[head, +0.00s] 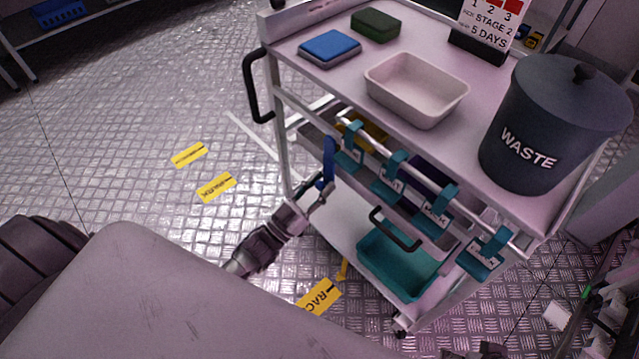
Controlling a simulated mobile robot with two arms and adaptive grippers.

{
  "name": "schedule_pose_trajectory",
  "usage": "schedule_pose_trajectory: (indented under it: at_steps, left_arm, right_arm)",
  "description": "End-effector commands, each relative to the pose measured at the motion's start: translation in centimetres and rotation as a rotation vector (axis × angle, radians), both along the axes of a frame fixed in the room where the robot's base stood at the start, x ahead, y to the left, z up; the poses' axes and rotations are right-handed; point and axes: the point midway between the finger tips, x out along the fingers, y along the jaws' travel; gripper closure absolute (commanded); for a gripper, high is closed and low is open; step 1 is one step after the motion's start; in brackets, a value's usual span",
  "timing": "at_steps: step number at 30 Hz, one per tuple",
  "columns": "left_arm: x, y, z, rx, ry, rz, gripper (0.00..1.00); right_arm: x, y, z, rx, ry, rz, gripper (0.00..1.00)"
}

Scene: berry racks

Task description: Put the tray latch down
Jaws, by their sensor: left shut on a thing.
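My left gripper (318,198) is at the left end of the cart's middle level, its fingers shut on a slim dark blue piece, which I take for the tray latch (329,160). The latch stands roughly upright above the fingers, just left of the first teal holder (349,158) on the rail. I cannot tell whether it touches the cart. The fingers partly hide its lower end. My right gripper's fingers do not show.
The cart (340,85) carries a blue block, a green block, a pale tray (415,88), a stage sign and a waste bin (550,125) on top. Several teal holders hang from its front rail. A teal crate (400,275) sits on the bottom shelf.

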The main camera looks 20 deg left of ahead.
Motion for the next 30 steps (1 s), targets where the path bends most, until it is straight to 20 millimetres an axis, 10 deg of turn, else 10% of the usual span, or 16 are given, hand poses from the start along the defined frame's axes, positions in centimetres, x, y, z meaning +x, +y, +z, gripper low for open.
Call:
schedule_pose_trajectory:
  at_steps: [1,2,6,17,30]
  left_arm:
    - [-0.1,-0.2,-0.1,-0.003,0.002,-0.004,1.0]
    - [-0.1,-0.2,-0.1,-0.003,0.002,-0.005,0.66]
    - [-0.1,-0.2,-0.1,-0.002,0.002,-0.004,0.47]
    - [-0.5,0.1,-0.3,0.0,0.001,-0.002,0.47]
    - [-7.7,3.0,-3.5,0.001,0.004,-0.003,0.47]
  right_arm:
    - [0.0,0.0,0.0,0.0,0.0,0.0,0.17]
    - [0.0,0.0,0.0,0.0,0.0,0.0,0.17]
    - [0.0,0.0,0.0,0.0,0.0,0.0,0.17]
    - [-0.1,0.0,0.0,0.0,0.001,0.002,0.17]
    - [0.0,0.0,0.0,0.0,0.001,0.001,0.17]
